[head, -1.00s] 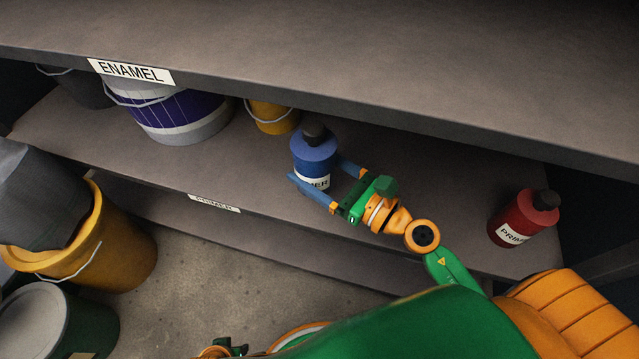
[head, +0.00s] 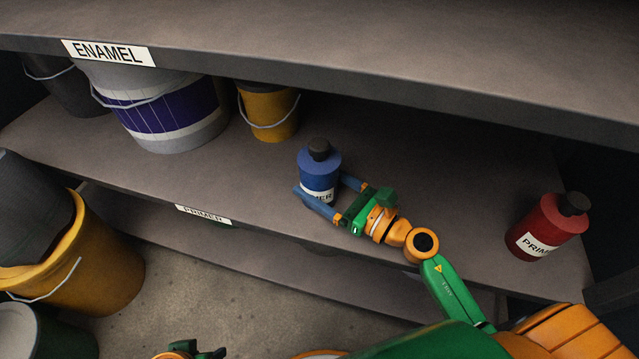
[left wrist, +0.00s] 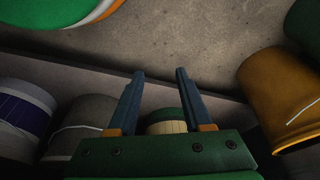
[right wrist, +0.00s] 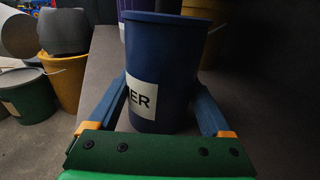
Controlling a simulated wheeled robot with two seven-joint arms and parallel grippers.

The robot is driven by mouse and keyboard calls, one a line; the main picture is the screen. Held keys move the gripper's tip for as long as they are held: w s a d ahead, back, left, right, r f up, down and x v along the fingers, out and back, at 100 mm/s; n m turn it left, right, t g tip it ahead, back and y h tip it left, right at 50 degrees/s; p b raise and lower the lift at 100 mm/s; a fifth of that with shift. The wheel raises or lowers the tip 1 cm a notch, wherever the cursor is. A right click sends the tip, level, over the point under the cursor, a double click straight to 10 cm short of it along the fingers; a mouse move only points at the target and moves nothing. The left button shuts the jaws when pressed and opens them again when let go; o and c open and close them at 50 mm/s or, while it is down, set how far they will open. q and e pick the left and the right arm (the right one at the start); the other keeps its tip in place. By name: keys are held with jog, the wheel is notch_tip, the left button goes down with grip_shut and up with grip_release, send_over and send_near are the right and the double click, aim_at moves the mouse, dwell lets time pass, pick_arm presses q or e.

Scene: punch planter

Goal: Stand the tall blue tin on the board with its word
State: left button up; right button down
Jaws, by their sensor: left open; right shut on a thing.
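The tall blue tin (head: 318,170) has a dark cap and a white label ending in "MER". My right gripper (head: 322,186) is shut around its body. In the right wrist view the tin (right wrist: 165,70) is between the fingers, its label partly showing. The tin is upright or nearly so over the middle board (head: 420,225); I cannot tell whether its base touches. This board's front edge carries a PRIMER label (head: 203,214). In the left wrist view my left gripper (left wrist: 160,75) is open and empty; in the head view only part of that arm shows, low down.
A red PRIMER tin (head: 548,230) stands at the board's right end. A yellow pail (head: 268,110) and a purple-banded bucket (head: 160,115) stand behind left. The upper board with the ENAMEL label (head: 108,53) overhangs. A yellow bucket (head: 90,270) is at left.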

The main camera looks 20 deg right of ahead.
aim_at(333, 193)
jog(key=shift+c, duration=0.7)
grip_release()
jog(key=shift+o, duration=0.7)
jog(key=v, duration=0.3)
jog(key=shift+f+b, duration=0.15)
jog(key=shift+b, duration=0.2)
jog(key=b+v, duration=0.1)
jog(key=v, duration=0.7)
pick_arm(q)
jog(key=w+d+r+t+h, duration=0.1)
jog(key=w+r+t, duration=0.3)
jog(key=w, duration=0.4)
jog(key=shift+d+r+t, duration=0.2)
jog(key=shift+d+t, duration=0.3)
jog(key=shift+d, duration=0.05)
pick_arm(e)
jog(key=shift+s+d+r, duration=0.2)
jog(key=shift+s+d, duration=0.05)
jog(key=shift+s, duration=0.2)
